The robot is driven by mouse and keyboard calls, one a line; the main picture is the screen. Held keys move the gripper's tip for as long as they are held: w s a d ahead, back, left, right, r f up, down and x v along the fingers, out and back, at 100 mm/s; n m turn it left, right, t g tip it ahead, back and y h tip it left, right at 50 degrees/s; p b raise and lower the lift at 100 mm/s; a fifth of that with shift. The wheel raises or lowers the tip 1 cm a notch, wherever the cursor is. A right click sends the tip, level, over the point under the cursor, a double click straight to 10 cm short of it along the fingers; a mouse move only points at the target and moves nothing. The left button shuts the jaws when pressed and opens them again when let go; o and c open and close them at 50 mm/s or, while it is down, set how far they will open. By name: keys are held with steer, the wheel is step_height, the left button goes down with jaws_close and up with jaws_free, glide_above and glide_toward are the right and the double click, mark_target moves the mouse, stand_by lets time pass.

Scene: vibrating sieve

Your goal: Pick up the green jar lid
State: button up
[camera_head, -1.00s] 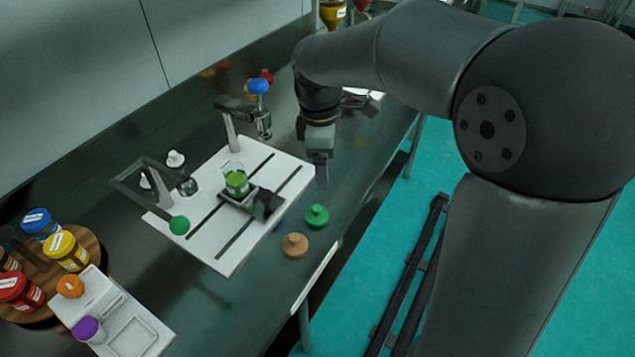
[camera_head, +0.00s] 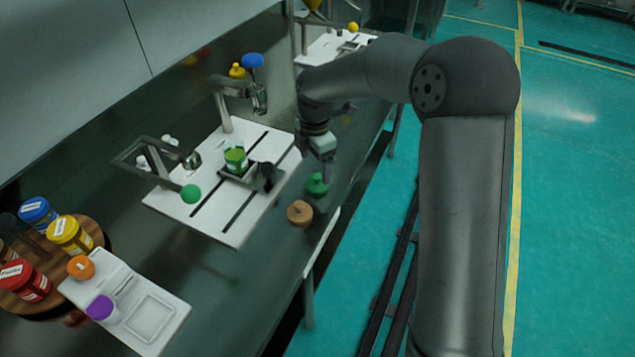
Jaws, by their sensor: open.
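The green jar lid (camera_head: 316,185) lies on the dark bench, just right of the white base plate, with its small knob up. My gripper (camera_head: 323,168) points down directly over it, with the fingers very close to the lid and partly in front of it. The fingers are open, and no lid is held between them. I cannot tell whether they touch the lid. A green-labelled jar (camera_head: 236,158) without a lid stands in the holder on the white plate.
A tan lid (camera_head: 300,212) lies just in front of the green lid. The white sieve base (camera_head: 215,222) with its clamp posts, blue knob (camera_head: 252,61) and green knob (camera_head: 190,193) stands to the left. A scale (camera_head: 140,310) and a wooden jar rack (camera_head: 92,228) are at lower left.

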mark_target(317, 176)
steer(key=shift+s+d+f, duration=0.1)
steer(key=shift+d+f, duration=0.05)
steer(key=shift+f, duration=1.35)
steer(key=shift+s+d+f, duration=0.1)
steer(key=shift+f, duration=1.4)
steer(key=c, duration=1)
